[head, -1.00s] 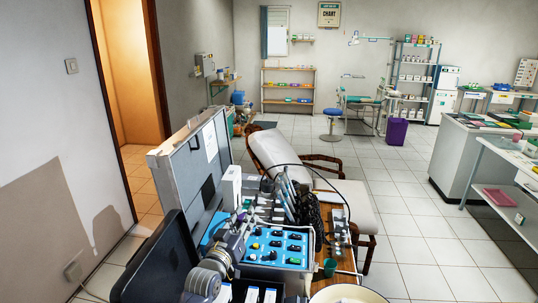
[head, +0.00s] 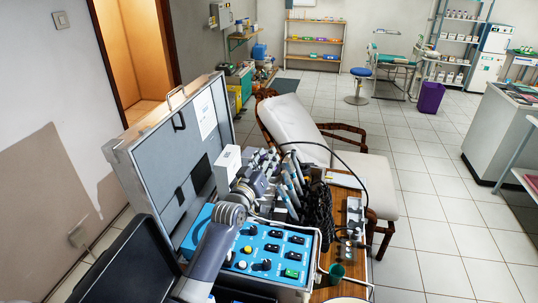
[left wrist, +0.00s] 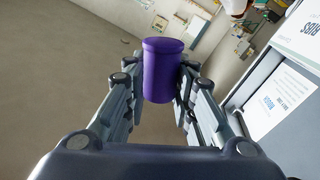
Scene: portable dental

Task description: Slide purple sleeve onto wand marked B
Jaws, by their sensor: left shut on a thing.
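The purple sleeve (left wrist: 162,72), a short cylinder with a wider rim at its top end, is between the fingertips of my left gripper (left wrist: 157,80) in the left wrist view. The gripper is shut on it. In the head view my left gripper (head: 262,172) is over the back left of the blue control panel, close to the wands. The sleeve cannot be made out there. Several pale blue and grey wands (head: 293,182) stand in a row to the right of the gripper. Their letters are too small to read, so I cannot tell which is B. My right gripper is not in view.
The open grey case lid (head: 158,150) rises left of the gripper. A white box (head: 228,168) stands close behind it. The blue panel (head: 270,250) lies in front. Black coiled hose (head: 318,207) and a green cup (head: 336,271) are at the right.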

